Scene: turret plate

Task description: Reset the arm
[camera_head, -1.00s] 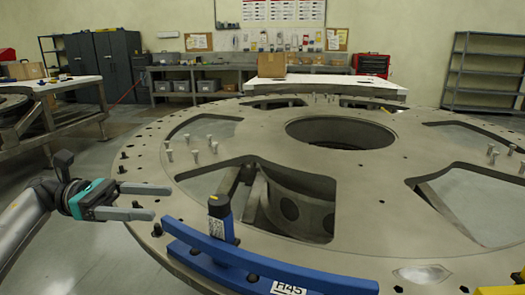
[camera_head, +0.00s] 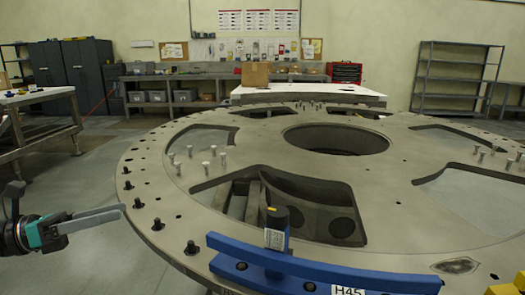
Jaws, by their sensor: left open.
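My left gripper (camera_head: 112,214) is at the left edge of the view, with its teal body and grey fingers pointing right. It is open with nothing between its fingers. It is beside the left rim of the large grey turret plate (camera_head: 400,215), apart from it. A blue bar (camera_head: 325,271) labelled H45 lies along the plate's near edge. A dark cylinder with a blue lower part and a white label (camera_head: 275,232) stands upright by the bar. My right gripper is out of view.
Black bolts (camera_head: 190,247) and light pins (camera_head: 206,165) stand up from the plate. A workbench (camera_head: 40,97) is at the left, and a white-topped table (camera_head: 305,88) is behind the plate. The floor (camera_head: 90,185) left of the plate is clear.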

